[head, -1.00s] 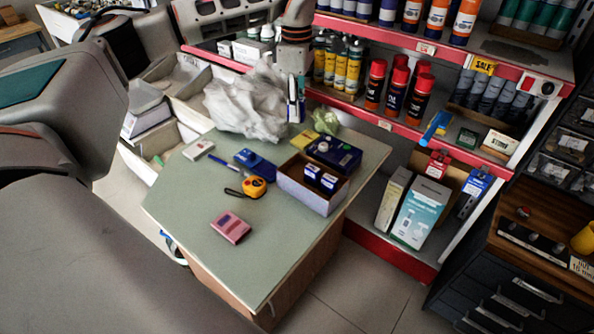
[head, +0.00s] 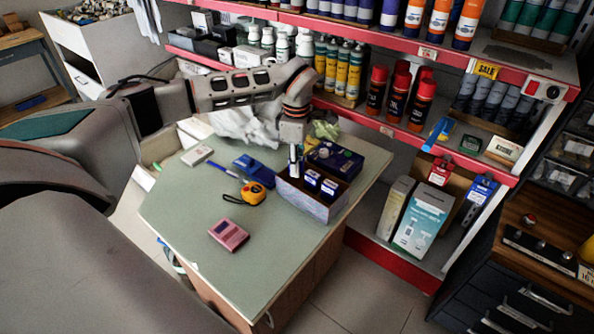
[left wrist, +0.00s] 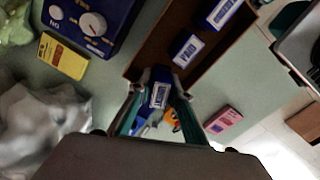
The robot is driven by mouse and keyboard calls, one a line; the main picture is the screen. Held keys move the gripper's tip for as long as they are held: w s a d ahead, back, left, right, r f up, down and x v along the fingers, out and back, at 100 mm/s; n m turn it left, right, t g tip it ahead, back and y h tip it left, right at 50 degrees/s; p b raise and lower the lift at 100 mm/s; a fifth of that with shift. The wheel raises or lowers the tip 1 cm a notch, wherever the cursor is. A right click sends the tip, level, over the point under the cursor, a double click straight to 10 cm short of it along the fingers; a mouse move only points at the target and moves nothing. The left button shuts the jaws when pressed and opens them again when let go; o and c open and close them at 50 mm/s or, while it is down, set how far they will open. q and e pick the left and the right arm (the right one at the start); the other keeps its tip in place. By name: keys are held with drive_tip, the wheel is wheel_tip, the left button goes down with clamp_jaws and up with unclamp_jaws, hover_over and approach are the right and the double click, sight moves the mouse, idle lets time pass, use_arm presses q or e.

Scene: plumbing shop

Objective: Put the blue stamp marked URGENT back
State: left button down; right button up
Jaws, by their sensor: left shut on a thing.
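My left gripper (head: 296,172) points down at the left end of an open cardboard box (head: 313,205) on the green-topped table. In the left wrist view its fingers (left wrist: 159,95) are shut on a blue stamp (left wrist: 160,93) with a white label; I cannot read the word on it. The held stamp is at the box's end, and I cannot tell whether it touches the bottom. Two other blue stamps with white labels, one nearer (head: 312,179) and one to its right (head: 330,188), stand in the box. My right gripper is not in view.
A dark blue device with a dial (head: 336,158) stands behind the box. A yellow tape measure (head: 254,193), a blue object (head: 254,166), a pink device (head: 228,234) and a crumpled grey-white bag (head: 244,127) lie around. Shelves of bottles rise behind.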

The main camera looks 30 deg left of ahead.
use_arm(q)
wheel_tip(320, 180, down, 2)
drive_tip(key=shift+f, duration=0.2)
drive_tip(key=c, duration=1.8)
unclamp_jaws()
drive_tip(key=shift+f, duration=0.1)
drive_tip(key=shift+c, duration=0.2)
